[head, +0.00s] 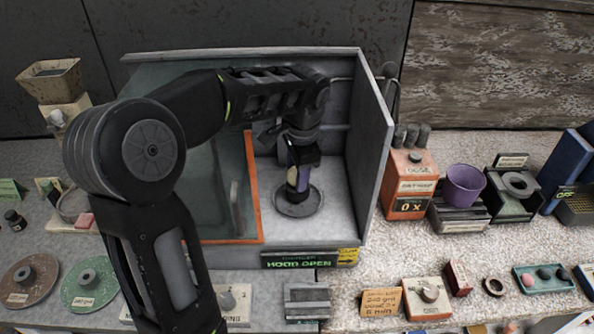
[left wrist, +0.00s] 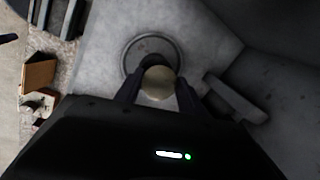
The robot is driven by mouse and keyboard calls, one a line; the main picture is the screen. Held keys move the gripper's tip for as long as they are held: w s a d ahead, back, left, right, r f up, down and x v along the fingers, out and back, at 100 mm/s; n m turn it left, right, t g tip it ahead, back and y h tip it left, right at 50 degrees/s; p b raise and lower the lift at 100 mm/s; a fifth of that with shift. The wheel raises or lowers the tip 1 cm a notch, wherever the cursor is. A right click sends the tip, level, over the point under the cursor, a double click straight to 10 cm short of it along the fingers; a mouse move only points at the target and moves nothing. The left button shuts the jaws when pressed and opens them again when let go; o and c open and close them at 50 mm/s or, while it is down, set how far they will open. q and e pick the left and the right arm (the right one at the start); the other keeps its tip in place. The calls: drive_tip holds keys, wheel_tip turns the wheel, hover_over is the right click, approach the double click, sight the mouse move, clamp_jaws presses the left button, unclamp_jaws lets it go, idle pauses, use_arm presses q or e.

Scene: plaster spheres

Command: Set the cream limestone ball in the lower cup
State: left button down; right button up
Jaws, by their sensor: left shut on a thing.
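My left gripper (head: 297,190) reaches down inside the open hood. In the left wrist view its two dark fingers (left wrist: 160,90) are shut on a cream ball (left wrist: 160,83). A round grey dish (head: 299,209) lies on the hood floor under the gripper. Its rim also shows in the left wrist view (left wrist: 127,57), beyond the ball. A dark round part at its middle is partly hidden by the ball and fingers. I cannot tell whether the ball touches it. My right gripper is out of view.
The hood's right wall (head: 372,150) stands close beside my gripper. An orange-edged glass panel (head: 252,190) is to its left. A "HOOD OPEN" sign (head: 298,260) is at the front. An orange box (head: 409,185) and a purple cup (head: 464,185) stand outside to the right.

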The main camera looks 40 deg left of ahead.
use_arm(q)
drive_tip(key=shift+f+b, duration=0.35)
drive_tip(key=shift+f, duration=0.2)
drive_tip(key=c, duration=0.6)
unclamp_jaws()
drive_tip(key=shift+r, duration=0.1)
drive_tip(key=shift+r+p, duration=1.65)
drive_tip(key=shift+r, duration=0.35)
drive_tip(key=shift+f, duration=0.15)
